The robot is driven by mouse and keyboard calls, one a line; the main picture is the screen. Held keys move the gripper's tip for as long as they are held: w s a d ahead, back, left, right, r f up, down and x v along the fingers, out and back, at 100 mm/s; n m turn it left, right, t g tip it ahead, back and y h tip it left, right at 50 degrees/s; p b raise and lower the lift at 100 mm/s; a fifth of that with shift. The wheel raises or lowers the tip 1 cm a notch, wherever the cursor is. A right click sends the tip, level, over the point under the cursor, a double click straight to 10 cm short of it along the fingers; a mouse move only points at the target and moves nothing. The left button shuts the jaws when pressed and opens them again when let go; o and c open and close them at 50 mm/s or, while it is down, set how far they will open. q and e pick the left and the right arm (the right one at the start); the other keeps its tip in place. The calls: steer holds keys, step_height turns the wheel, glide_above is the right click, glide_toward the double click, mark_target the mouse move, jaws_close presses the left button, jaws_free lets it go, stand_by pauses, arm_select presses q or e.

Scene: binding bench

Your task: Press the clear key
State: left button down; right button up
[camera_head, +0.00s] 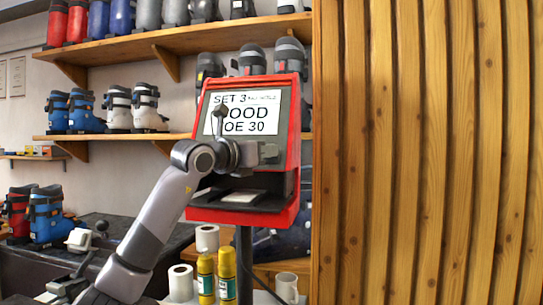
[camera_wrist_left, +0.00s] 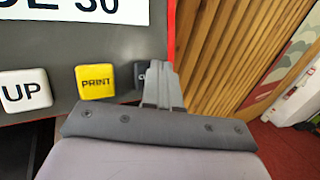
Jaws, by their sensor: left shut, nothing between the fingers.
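The red machine (camera_head: 297,150) has a tilted grey panel with a white screen (camera_head: 268,104) showing large black text. In the left wrist view the panel carries a white UP key (camera_wrist_left: 26,91), a yellow PRINT key (camera_wrist_left: 96,82) and a dark key (camera_wrist_left: 139,74) marked with a letter that looks like C. My left gripper's fingers (camera_wrist_left: 161,80) hide most of this dark key, so I cannot tell whether they touch it. The left gripper (camera_head: 272,153) is shut and empty, in front of the panel's lower right part. My right gripper is not in view.
A slatted wooden wall (camera_head: 425,150) stands close on the right of the machine. A tray with a white slip (camera_head: 241,197) juts out below the panel. Yellow tubes (camera_head: 227,275) and white rolls stand underneath. Boots fill shelves (camera_head: 110,137) behind.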

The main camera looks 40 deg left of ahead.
arm_select(q)
steer(key=shift+w+a+f, duration=0.1)
steer(key=shift+w, duration=0.05)
stand_by(0.5)
steer(key=shift+s+d+r, duration=0.35)
steer(key=shift+s+d, duration=0.05)
steer(key=shift+s, duration=0.3)
steer(key=s, duration=0.1)
steer(key=s+d+r, duration=0.2)
steer(key=s, duration=0.1)
steer(key=shift+d, duration=0.1)
stand_by(0.6)
